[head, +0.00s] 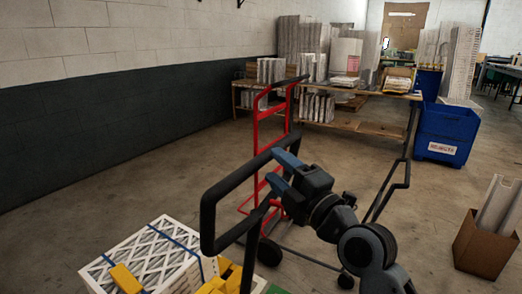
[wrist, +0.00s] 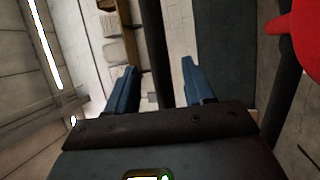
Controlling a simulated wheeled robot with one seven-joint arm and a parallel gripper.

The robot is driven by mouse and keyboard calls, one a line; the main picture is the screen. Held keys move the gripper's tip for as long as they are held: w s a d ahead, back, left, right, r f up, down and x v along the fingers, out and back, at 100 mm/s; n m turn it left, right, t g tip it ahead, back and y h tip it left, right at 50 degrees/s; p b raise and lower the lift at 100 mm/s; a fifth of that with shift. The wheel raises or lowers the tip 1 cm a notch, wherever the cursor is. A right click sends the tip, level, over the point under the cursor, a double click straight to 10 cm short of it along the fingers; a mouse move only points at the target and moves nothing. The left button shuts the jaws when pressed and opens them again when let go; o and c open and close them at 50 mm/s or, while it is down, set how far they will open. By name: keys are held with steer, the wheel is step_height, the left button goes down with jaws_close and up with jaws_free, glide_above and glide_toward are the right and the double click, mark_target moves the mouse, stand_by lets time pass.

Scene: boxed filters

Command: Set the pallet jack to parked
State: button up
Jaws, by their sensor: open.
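A black looped handle (head: 235,179) rises in the lower middle of the head view, with yellow parts (head: 228,281) low beside it. I take it for the pallet jack's handle, but its lower body is hidden or out of frame. My gripper (head: 279,170) has blue fingers and is at the handle's upper right part. In the wrist view my gripper (wrist: 160,68) is open, and a dark bar (wrist: 153,40) shows between its fingers. I cannot tell whether the fingers touch it.
A red hand truck (head: 256,135) stands just behind the handle. Boxed filters (head: 150,258) sit at lower left. A black frame (head: 388,190) on casters is at right, with a cardboard box (head: 482,245) and blue bin (head: 445,130) beyond. Floor at left is clear.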

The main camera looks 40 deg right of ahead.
mark_target(269, 161)
steer(key=w+p, duration=0.1)
steer(key=w, duration=0.1)
steer(key=w+r+p, duration=0.1)
steer(key=w, duration=0.2)
steer(key=shift+d+r, duration=0.1)
steer(key=shift+r, duration=0.05)
steer(key=shift+w, duration=0.7)
steer(key=shift+c, duration=0.4)
jaws_close()
